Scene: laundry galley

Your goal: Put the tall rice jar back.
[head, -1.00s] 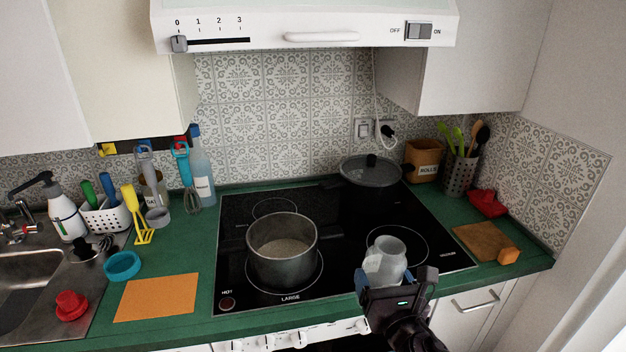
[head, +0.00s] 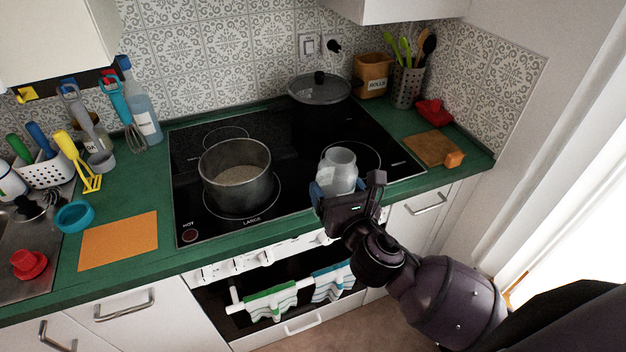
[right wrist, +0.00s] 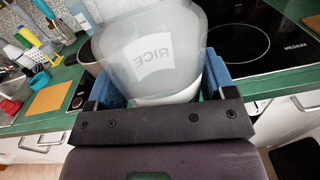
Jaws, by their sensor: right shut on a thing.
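The rice jar (head: 339,168) is a clear, translucent jar, and in the right wrist view its white RICE label (right wrist: 154,54) shows. My right gripper (head: 337,190) is shut on the jar, with blue finger pads on both sides of it (right wrist: 142,88). The jar is held about upright over the front right part of the hob; whether its base touches the glass I cannot tell. Its lower part is hidden by the gripper. My left gripper is not in view.
A steel pot (head: 235,177) with pale contents stands on the front left burner. A lidded dark pan (head: 319,90) is at the back. A brown ROLLS box (head: 373,76), utensil holder (head: 407,86) and wooden board (head: 431,149) stand right. An orange mat (head: 118,240) lies left.

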